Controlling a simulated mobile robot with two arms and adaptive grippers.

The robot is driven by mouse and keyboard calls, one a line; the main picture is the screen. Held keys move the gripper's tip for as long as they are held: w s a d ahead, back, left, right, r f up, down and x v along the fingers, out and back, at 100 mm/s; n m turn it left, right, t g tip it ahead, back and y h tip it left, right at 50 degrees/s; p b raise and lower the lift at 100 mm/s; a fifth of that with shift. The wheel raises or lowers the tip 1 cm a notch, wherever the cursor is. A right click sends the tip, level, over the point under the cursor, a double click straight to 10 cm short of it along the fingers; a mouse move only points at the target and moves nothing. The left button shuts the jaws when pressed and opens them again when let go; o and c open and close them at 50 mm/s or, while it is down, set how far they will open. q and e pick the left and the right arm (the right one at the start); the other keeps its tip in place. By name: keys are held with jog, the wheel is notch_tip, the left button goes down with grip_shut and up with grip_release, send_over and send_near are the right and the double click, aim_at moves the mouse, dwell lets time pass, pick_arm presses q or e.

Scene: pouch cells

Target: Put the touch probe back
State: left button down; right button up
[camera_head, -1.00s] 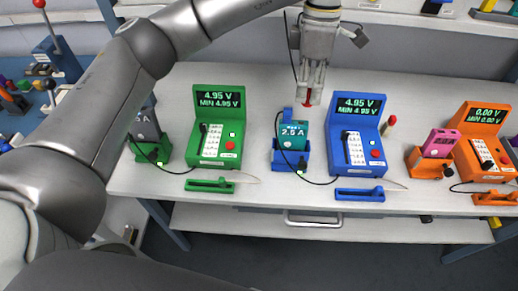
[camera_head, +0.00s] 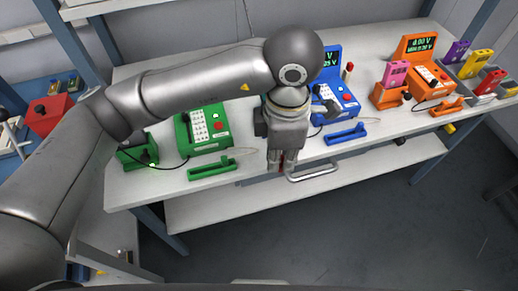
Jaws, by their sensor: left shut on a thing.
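My left gripper (camera_head: 282,168) points down at the table's front edge, between the green and blue stations. It is shut on a small red thing (camera_head: 283,157), mostly hidden by the fingers; I cannot tell whether it is the touch probe. A green rest (camera_head: 212,168) lies before the green meter (camera_head: 203,133), with a thin pale tip beyond its right end. A blue rest (camera_head: 345,134) lies before the blue meter (camera_head: 345,98), right of my gripper. An orange rest (camera_head: 446,107) lies before the orange meter (camera_head: 428,75). My right gripper is out of view.
A green holder (camera_head: 137,150) stands left. My arm hides the green display and the blue cell holder.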

pick_arm(q)
jog(key=w+a+f, duration=0.2)
jog(key=w, duration=0.3)
jog(key=p, duration=0.2)
send_over(263, 156)
jog(key=s, duration=0.1)
jog(key=f, duration=0.5)
jog(key=shift+d, duration=0.2)
jog(key=shift+w+a+f, duration=0.1)
jog(key=shift+w+f, duration=0.2)
jog(key=shift+f, duration=0.15)
jog(key=f, duration=0.1)
jog(key=f+p, duration=0.1)
jog(key=f, duration=0.1)
jog(key=shift+w+a, duration=0.1)
jog(key=shift+w, duration=0.1)
jog(key=shift+f, duration=0.25)
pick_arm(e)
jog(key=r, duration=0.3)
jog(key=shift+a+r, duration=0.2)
pick_arm(q)
jog(key=shift+f, duration=0.1)
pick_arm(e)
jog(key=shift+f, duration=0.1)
